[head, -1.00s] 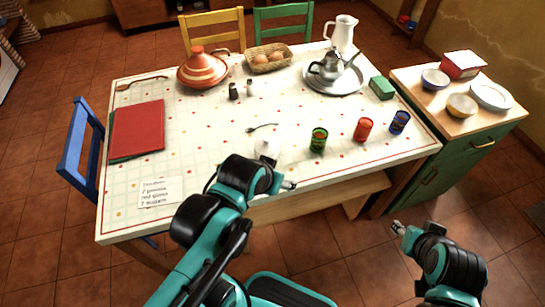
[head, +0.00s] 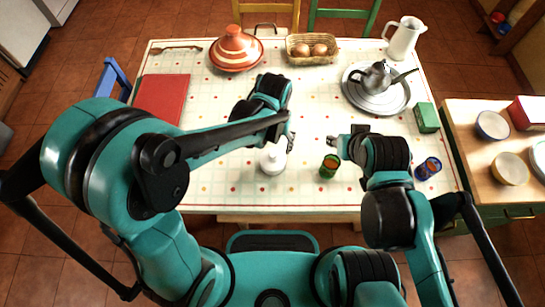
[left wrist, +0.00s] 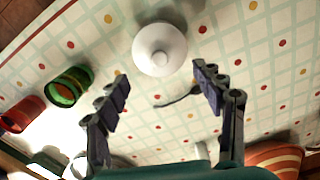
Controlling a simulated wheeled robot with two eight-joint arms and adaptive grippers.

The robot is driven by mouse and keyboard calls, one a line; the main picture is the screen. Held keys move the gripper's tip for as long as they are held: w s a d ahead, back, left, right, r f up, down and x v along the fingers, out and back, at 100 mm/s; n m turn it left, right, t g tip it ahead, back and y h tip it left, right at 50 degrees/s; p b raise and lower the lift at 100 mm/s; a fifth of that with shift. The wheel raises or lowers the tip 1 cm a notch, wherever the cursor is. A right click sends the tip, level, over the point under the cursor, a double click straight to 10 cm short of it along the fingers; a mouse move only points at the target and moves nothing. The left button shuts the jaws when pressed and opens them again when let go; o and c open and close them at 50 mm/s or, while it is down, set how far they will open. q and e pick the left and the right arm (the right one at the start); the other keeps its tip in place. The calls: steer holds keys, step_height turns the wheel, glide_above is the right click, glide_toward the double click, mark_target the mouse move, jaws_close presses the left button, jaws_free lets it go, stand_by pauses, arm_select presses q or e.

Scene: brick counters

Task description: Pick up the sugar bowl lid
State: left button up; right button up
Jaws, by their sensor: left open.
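The white sugar bowl (head: 272,165) stands upright near the front of the table. Its white lid with a round knob (left wrist: 160,57) is seen from above in the left wrist view. My left gripper (head: 290,142) is just behind and right of the bowl in the head view. In the left wrist view its fingers (left wrist: 161,82) are spread, empty, with the lid just beyond the tips and not touched. My right gripper (head: 333,142) hovers by the green glass; its finger gap is unclear.
The green patterned glass (head: 328,167) stands right of the bowl, with a blue glass (head: 428,168) farther right. A spoon (left wrist: 178,98) lies near the bowl.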

mark_target(273, 154)
arm_select(q)
steer(key=shift+f, duration=0.6)
steer(key=f+b, duration=0.2)
steer(key=f, duration=0.2)
steer(key=shift+s+a+f+b, duration=0.15)
steer(key=shift+s+f+b, duration=0.1)
steer(key=shift+f+b, duration=0.15)
steer(key=shift+s+r, duration=0.1)
steer(key=c, duration=1.5)
steer(key=shift+o, duration=0.2)
